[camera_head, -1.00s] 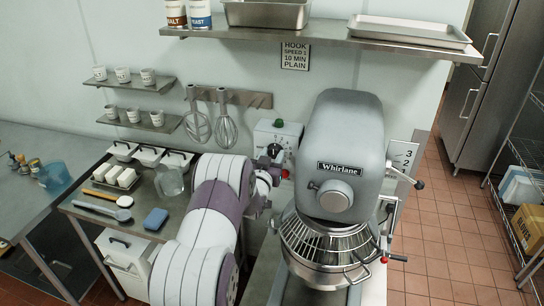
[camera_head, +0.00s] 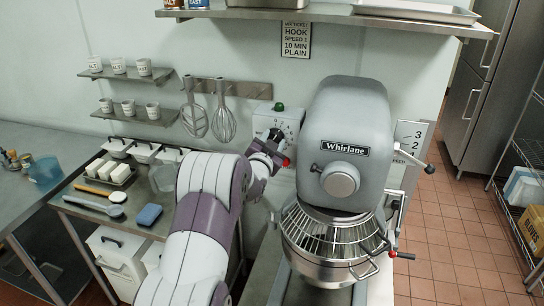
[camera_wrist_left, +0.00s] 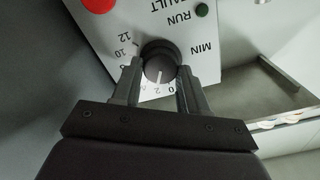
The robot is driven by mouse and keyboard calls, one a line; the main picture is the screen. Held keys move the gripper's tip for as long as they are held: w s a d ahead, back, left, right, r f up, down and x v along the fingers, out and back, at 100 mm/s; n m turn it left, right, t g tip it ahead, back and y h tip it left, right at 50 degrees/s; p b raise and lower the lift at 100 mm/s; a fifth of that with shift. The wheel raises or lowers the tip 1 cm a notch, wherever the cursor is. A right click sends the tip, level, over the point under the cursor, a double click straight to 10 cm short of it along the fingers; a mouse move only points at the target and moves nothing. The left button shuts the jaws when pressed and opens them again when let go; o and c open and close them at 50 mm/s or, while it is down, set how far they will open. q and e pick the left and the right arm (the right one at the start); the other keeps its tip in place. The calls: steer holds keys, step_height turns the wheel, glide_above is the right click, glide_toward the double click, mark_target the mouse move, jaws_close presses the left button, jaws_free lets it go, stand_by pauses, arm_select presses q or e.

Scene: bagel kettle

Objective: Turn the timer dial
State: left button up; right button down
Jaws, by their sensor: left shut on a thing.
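The timer dial (camera_wrist_left: 159,62) is a round black knob on a light grey control panel (camera_wrist_left: 208,55), with numbers around it and "MIN" beside it. A pale mark on the knob points down in the left wrist view, toward the low numbers. My left gripper (camera_wrist_left: 160,70) has one finger on each side of the knob and is shut on it. In the head view, my left gripper (camera_head: 274,142) is at the front of the control box (camera_head: 272,117) and hides the dial. My right gripper is in neither view.
The grey mixer (camera_head: 346,130) with its caged bowl (camera_head: 325,245) stands close to the right of my left gripper. A steel shelf (camera_head: 320,13) runs above.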

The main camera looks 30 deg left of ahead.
arm_select(q)
steer(key=shift+f+m+b, duration=0.15)
steer(key=shift+m+b, duration=4.3)
steer(key=shift+b, duration=1.35)
steer(key=shift+f+m+b, duration=0.15)
steer(key=shift+m+b, duration=4.3)
steer(key=shift+b, duration=1.3)
steer(key=o, duration=1)
steer(key=b+v, duration=0.2)
steer(key=v, duration=1)
steer(key=shift+s+d+b, duration=0.1)
steer(key=shift+s+b, duration=0.2)
steer(key=shift+s, duration=0.05)
